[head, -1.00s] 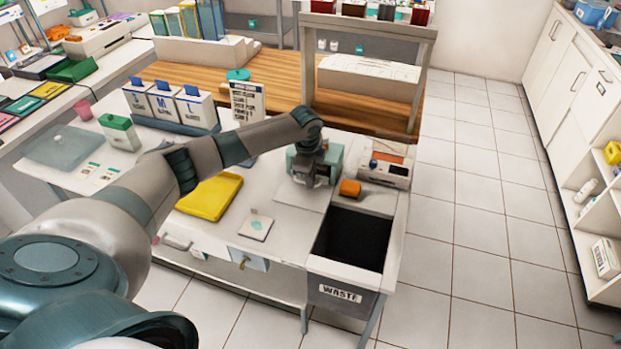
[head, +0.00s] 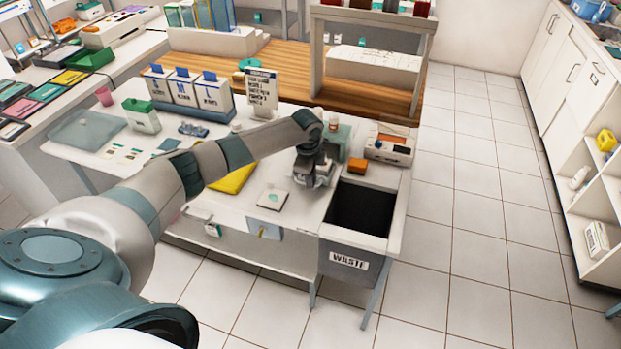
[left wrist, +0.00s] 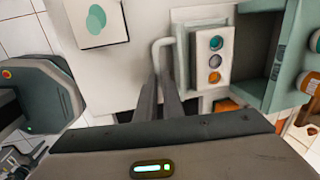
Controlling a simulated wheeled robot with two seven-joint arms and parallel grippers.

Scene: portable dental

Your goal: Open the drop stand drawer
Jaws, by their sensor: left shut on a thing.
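The drop stand (head: 342,132) is a teal box on the white bench, left of the printer-like device. My left gripper (head: 310,184) is in front of it, low over the bench, and hides much of its front. In the left wrist view, my left gripper's fingers (left wrist: 162,98) are shut on the pale drawer handle (left wrist: 157,46). The drawer (left wrist: 208,58) has a white panel with teal, orange and grey round spots. It stands out from the teal housing (left wrist: 262,62), with part of the inside showing between them.
A waste bin (head: 348,258) sits at the bench's front right. An orange block (head: 357,165) and a device (head: 389,149) stand right of the stand. A white pad (head: 272,199) and yellow tray (head: 235,178) lie left of the gripper. Tiled floor is free at right.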

